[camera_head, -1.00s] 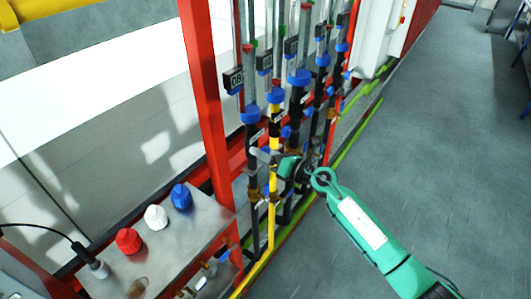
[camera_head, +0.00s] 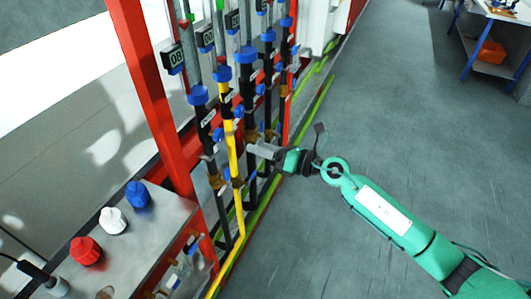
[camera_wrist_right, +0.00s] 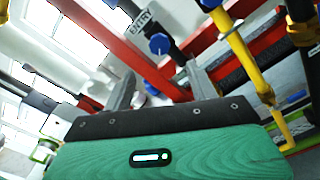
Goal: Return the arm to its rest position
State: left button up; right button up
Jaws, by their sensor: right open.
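My right arm is green and reaches in from the lower right of the head view. Its right gripper (camera_head: 258,149) is open and empty, with grey fingers pointing left towards the row of vertical pipes. In the head view the fingers overlap a dark pipe just right of the yellow pipe (camera_head: 233,150); I cannot tell whether they touch. In the right wrist view the two fingers of the right gripper (camera_wrist_right: 163,85) stand apart with nothing held between them. My left gripper is not in view.
A red post (camera_head: 150,90) stands left of the pipes. A metal box (camera_head: 150,235) with red, white and blue knobs is at lower left. A workbench (camera_head: 487,62) with an orange bin (camera_head: 490,52) is at upper right. The grey floor (camera_head: 400,110) between is clear.

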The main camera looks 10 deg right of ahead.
jog(key=shift+s+d, duration=0.25)
jog(key=shift+d, duration=0.1)
